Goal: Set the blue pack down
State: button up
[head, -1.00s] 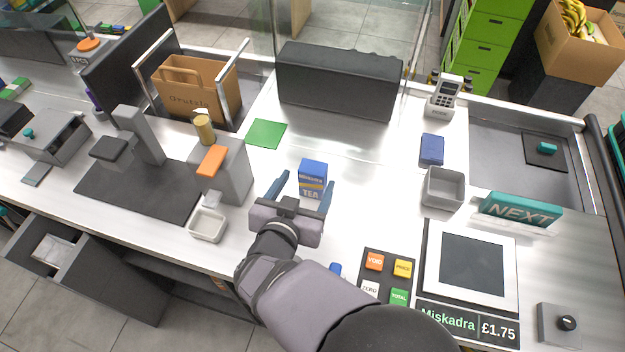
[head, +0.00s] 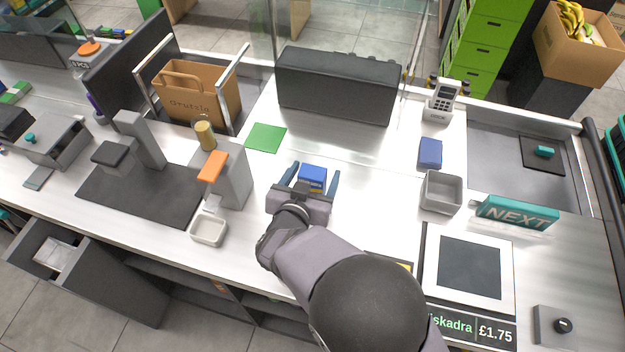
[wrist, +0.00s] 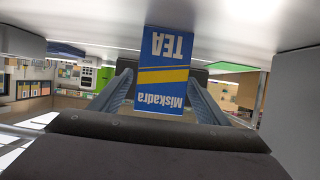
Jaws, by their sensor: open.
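The blue pack (head: 312,177) is a blue tea box with a yellow stripe and the words Miskadra TEA. It stands on the white counter in the middle of the head view. My gripper (head: 309,180) is low over the counter with its blue-grey fingers apart, one on each side of the pack. In the wrist view the pack (wrist: 162,70) appears upside down between the spread fingers. The wrist view does not clearly show contact with either finger. The pack's lower front is hidden by my gripper in the head view.
A green mat (head: 266,137) lies behind and left of the pack. A black divider (head: 338,84) stands at the back. An orange-topped grey block (head: 235,180) is at left. A grey bin (head: 441,192), a dark blue box (head: 430,153) and a NEXT sign (head: 517,213) are at right.

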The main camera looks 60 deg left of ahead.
jog(key=shift+x, duration=1.25)
jog(key=c, duration=1.3)
jog(key=shift+r+b, duration=0.35)
jog(key=shift+r, duration=4.7)
